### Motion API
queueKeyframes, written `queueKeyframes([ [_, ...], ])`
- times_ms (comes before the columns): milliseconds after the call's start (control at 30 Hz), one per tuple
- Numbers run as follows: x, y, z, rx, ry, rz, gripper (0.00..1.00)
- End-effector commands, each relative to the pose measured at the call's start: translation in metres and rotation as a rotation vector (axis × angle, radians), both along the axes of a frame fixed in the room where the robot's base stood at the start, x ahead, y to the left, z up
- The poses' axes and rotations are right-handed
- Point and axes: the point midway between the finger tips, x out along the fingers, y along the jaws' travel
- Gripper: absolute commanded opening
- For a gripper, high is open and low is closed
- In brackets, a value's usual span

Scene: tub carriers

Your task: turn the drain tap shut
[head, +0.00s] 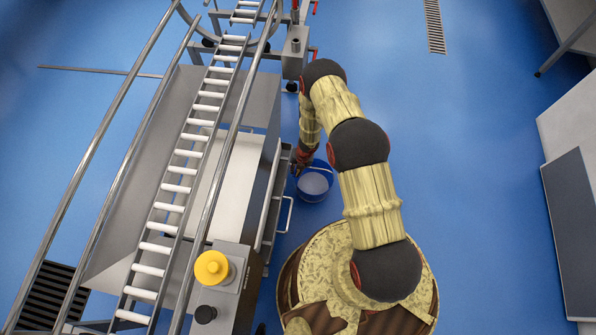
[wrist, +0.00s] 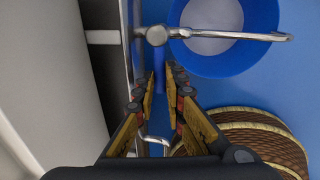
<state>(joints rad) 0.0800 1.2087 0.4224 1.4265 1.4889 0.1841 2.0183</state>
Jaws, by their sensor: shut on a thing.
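The drain tap (wrist: 157,37) shows in the wrist view as a round metal hub beside the carrier's side wall. A metal bar runs from near the hub to the right, across a blue bucket (wrist: 265,62). My gripper (wrist: 162,74) is just below the hub in that view, with its fingers close together on a narrow blue piece, apparently the tap's handle. In the head view my gripper (head: 301,160) is low beside the carrier, at the left rim of the bucket (head: 314,187); the tap is hidden there.
The tub carrier (head: 232,190) with its roller track (head: 180,170) stands close on the left. A metal handle (head: 287,213) sticks out of its side. A yellow button (head: 212,268) is on its near end. The blue floor (head: 455,150) is clear to the right.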

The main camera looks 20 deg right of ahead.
Motion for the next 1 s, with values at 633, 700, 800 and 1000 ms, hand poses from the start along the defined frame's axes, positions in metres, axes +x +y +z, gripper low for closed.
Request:
queueKeyframes([
  [633, 0.0043, 0.0038, 0.0008, 0.000, -0.004, -0.059, 0.00],
  [700, 0.0044, 0.0037, 0.0008, 0.000, -0.004, -0.059, 0.13],
  [800, 0.0042, 0.0037, 0.0008, 0.000, -0.004, -0.059, 0.18],
  [1000, 0.0030, 0.0039, 0.0003, 0.000, -0.002, -0.057, 0.30],
])
